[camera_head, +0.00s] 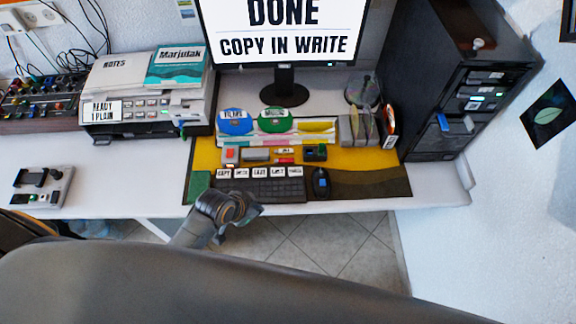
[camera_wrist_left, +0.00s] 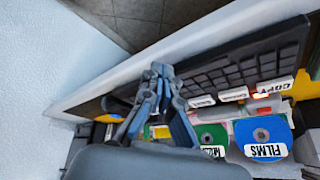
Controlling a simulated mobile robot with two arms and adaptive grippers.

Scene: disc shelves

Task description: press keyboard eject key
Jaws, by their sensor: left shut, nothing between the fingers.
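The dark keyboard (camera_head: 262,189) lies on the yellow and black mat at the desk's front edge. A row of white labelled keys (camera_head: 252,172) runs along its back; one label reads COPY (camera_wrist_left: 273,88). I cannot make out which label says eject. My left gripper (camera_head: 248,207) is shut and empty at the front edge of the keyboard, and hides part of that edge. My right gripper is not in view.
A mouse (camera_head: 320,184) lies right of the keyboard. Blue (camera_head: 235,122) and green discs stand in a rack behind it. The monitor (camera_head: 282,30) reads DONE, COPY IN WRITE. A black tower (camera_head: 440,80) stands at right, a printer (camera_head: 147,100) at left. Floor lies before the desk.

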